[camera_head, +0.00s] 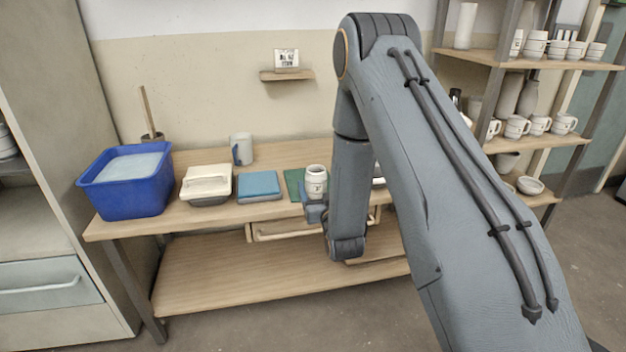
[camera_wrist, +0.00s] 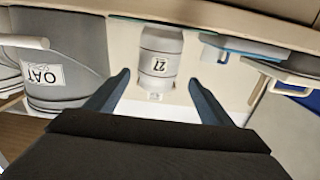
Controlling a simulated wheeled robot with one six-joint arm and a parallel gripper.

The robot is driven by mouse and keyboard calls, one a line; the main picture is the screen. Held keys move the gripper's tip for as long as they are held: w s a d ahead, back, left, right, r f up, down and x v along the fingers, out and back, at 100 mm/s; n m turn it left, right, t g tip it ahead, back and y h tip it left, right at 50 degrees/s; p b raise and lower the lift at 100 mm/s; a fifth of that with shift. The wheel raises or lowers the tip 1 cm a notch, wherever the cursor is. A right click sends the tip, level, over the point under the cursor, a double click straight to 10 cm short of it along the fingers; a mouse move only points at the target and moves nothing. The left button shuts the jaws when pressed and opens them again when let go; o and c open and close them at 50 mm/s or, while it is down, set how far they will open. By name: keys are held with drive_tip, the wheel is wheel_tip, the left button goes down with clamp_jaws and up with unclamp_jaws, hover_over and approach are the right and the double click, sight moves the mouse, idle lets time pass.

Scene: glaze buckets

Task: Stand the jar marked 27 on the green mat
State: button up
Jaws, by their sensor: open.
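The white jar marked 27 (camera_head: 316,178) stands upright at the right part of the green mat (camera_head: 293,184), near the table's front. In the wrist view, which is upside down, the jar (camera_wrist: 161,45) shows its 27 label, with its base against a thin green strip of the mat (camera_wrist: 125,19). My gripper (camera_head: 316,211) is in front of the jar, low at the table edge. In the wrist view my gripper (camera_wrist: 160,79) is open, with a finger on each side of the jar and gaps between; nothing is held.
A grey bucket labelled OAT (camera_wrist: 50,75) shows in the wrist view. My arm hides the table's right part.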

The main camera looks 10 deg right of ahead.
drive_tip(key=shift+s+d+p, duration=0.4)
drive_tip(key=shift+s+p, duration=0.45)
drive_tip(key=shift+p, duration=0.2)
drive_tip(key=shift+w+a, duration=0.2)
drive_tip(key=shift+w, duration=1.3)
drive_tip(key=shift+w+p, duration=0.3)
drive_tip(key=shift+w, duration=2.05)
drive_tip(key=c, duration=1.5)
drive_tip(key=shift+r, duration=0.1)
